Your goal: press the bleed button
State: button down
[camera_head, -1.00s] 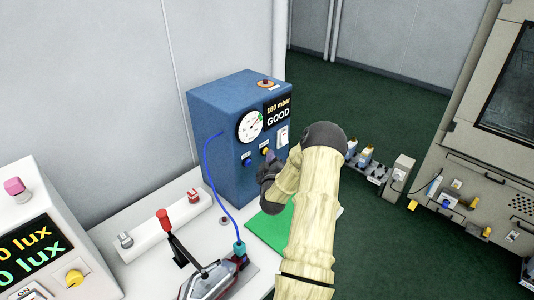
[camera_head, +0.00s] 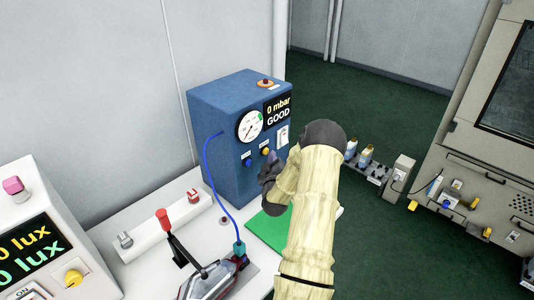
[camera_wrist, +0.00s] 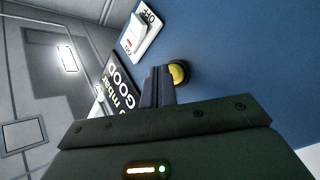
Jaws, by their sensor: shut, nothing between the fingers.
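The blue test box (camera_head: 215,135) stands on the white bench, with a round gauge (camera_head: 249,126) and a display (camera_head: 278,109) reading "0 mbar GOOD". Its front has a blue button (camera_head: 247,162) and a yellow button (camera_head: 265,151), each under a small label too small to read. My gripper (camera_head: 272,159) is shut and empty, close in front of the box near the yellow button. In the wrist view the closed fingertips (camera_wrist: 158,74) are right beside the yellow button (camera_wrist: 178,73), overlapping its edge. I cannot tell whether they touch it.
A white ON/OFF switch (camera_wrist: 143,34) is close to my fingers on the same panel. A blue hose (camera_head: 211,180) runs from the box to a clamped tail lamp (camera_head: 208,282). A green mat (camera_head: 268,229) lies below my gripper. A lux meter (camera_head: 45,240) stands at left.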

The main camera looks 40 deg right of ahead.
jog(key=shift+s, duration=0.25)
jog(key=s, duration=0.3)
jog(key=s+b, duration=0.1)
jog(key=s, duration=0.1)
jog(key=shift+d, duration=0.25)
dwell(0.3)
dwell(1.6)
